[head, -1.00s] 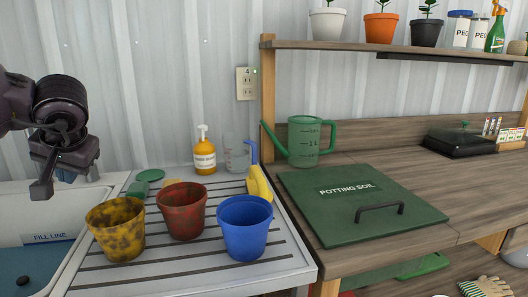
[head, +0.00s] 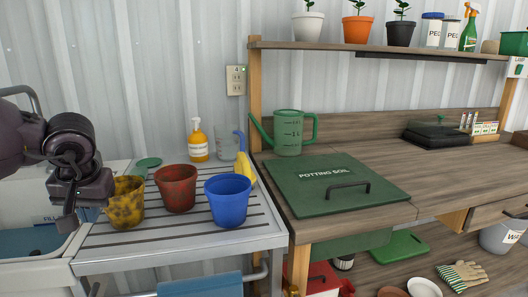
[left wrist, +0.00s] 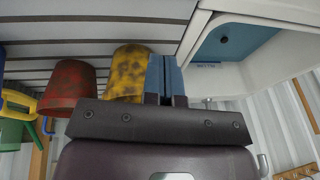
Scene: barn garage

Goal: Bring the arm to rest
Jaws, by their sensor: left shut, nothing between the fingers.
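My left gripper (head: 68,220) hangs at the left of the head view, over the sink side, in front of the left edge of the slatted drainboard. In the left wrist view its fingers (left wrist: 165,80) are together with nothing between them. The yellow mottled pot (head: 127,203) stands just right of the gripper in the head view, partly covered by it; it also shows beside the fingers in the left wrist view (left wrist: 128,72). I cannot tell whether they touch. My right gripper is not in view.
A red pot (head: 176,188) and blue pot (head: 228,200) stand on the drainboard (head: 180,246). To the right, the wooden bench carries a watering can (head: 289,133) and the green potting soil lid (head: 325,184).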

